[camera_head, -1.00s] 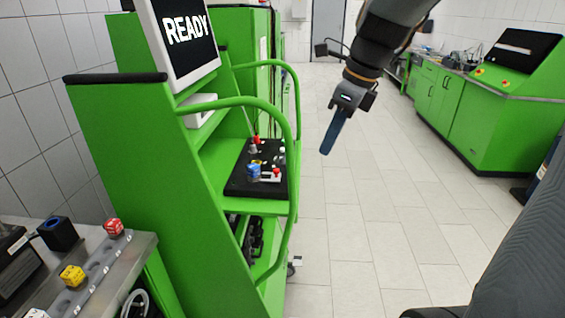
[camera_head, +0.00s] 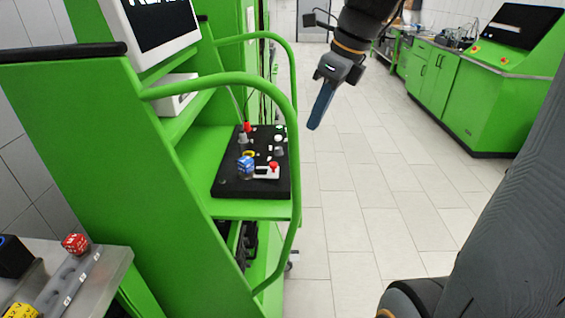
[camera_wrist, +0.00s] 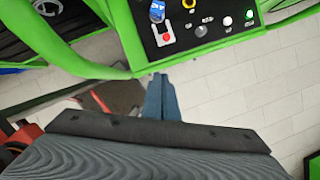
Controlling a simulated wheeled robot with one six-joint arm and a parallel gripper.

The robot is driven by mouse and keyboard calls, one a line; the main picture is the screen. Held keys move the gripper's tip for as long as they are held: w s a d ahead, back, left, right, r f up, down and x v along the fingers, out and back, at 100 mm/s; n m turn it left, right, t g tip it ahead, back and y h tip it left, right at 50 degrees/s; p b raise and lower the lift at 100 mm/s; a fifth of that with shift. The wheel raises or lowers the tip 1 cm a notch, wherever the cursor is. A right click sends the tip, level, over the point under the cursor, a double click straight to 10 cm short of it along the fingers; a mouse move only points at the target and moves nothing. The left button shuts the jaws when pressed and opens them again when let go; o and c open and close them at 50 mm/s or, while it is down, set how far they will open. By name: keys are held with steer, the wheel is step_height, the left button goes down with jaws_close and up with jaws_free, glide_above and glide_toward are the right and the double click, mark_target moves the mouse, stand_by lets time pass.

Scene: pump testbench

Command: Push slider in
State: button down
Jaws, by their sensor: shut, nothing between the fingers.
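The black control panel (camera_head: 228,185) lies on the shelf of the green testbench. A white plate with a red knob (camera_head: 265,172) sits near its front right edge. It also shows in the wrist view (camera_wrist: 164,38). I cannot tell for sure which part is the slider.
A curved green rail (camera_head: 293,140) bounds the shelf's open side. A screen (camera_head: 160,25) stands above. A grey side table (camera_head: 105,275) with a red die (camera_head: 75,243) is at lower left. Green cabinets (camera_head: 480,110) line the right. The tiled floor (camera_head: 370,200) between is clear.

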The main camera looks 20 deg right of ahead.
steer(key=f+b, duration=0.1)
steer(key=w+f+b, duration=0.1)
steer(key=f, duration=0.1)
steer(key=f+b, duration=0.2)
steer(key=shift+w, duration=0.35)
steer(key=p, duration=0.1)
glide_toward(278, 173)
steer(key=f, duration=0.1)
steer(key=s+d+f, duration=0.1)
steer(key=f, duration=0.2)
steer(key=shift+s+d, duration=0.35)
steer(key=shift+s, duration=0.05)
steer(key=shift+w+a+p, duration=0.45)
steer(key=shift+w+a, duration=0.35)
steer(key=shift+w+a+f, duration=0.1)
steer(key=shift+w+a, duration=0.35)
steer(key=shift+w, duration=0.05)
